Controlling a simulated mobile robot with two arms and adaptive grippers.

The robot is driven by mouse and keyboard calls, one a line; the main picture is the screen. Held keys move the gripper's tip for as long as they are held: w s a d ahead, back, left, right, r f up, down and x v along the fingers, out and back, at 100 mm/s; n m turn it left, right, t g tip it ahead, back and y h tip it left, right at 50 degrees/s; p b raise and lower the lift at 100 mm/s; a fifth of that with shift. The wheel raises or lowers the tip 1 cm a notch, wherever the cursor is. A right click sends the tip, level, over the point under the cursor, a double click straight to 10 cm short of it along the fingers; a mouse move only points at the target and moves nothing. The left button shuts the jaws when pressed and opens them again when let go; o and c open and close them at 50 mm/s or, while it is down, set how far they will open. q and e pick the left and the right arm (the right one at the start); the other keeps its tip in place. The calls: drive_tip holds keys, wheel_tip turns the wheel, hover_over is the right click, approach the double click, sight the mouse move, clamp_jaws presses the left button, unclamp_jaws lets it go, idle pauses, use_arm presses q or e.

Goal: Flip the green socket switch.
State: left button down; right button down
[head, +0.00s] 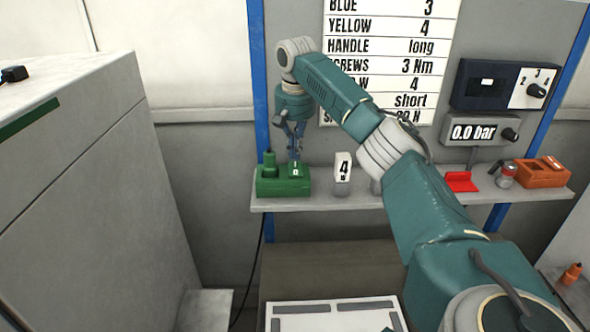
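The green socket (270,187) sits at the left end of the grey shelf. A green plug-like piece (269,163) stands upright on its left part. Its switch (294,169), with small white marks, is on the right part. My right gripper (295,156) points down right above the switch, with its fingertips very near or touching it; I cannot tell which. The fingers look close together, but their gap is too small to make out. My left gripper is not in view.
On the shelf (330,203) right of the socket stands a white-topped block marked 4 (343,170). Farther right are a red holder (461,181), a small canister (505,176) and an orange box (541,174). A grey cabinet (85,170) fills the left side.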

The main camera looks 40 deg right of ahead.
sight(295, 164)
drive_tip(key=shift+f, duration=0.3)
drive_tip(key=shift+s+f+b, duration=0.1)
drive_tip(key=shift+f+b, duration=0.35)
drive_tip(key=shift+f, duration=0.35)
idle(0.4)
wheel_tip(295, 164, up, 3)
drive_tip(key=p, duration=0.2)
drive_tip(key=shift+f+p, duration=0.15)
drive_tip(key=shift+p, duration=0.15)
drive_tip(key=shift+r, duration=2.15)
